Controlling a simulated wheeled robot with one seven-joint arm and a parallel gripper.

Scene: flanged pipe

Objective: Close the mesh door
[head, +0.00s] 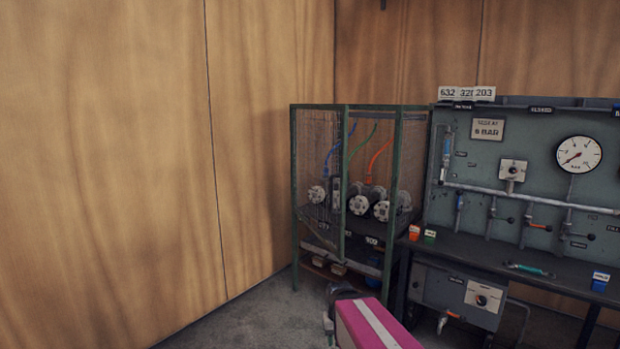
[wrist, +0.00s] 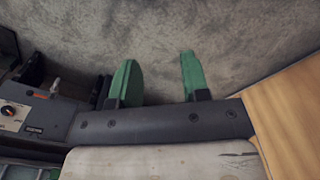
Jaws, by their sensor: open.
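The door does not show in the wrist view.
Flanged pipes (head: 359,205) with coloured hoses sit inside the cage. A bench with a gauge panel (head: 530,160) stands to the right; its control box (wrist: 30,110) shows in the wrist view. A wooden wall (head: 120,150) closes the left. Grey floor (head: 240,320) is clear before the cage.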

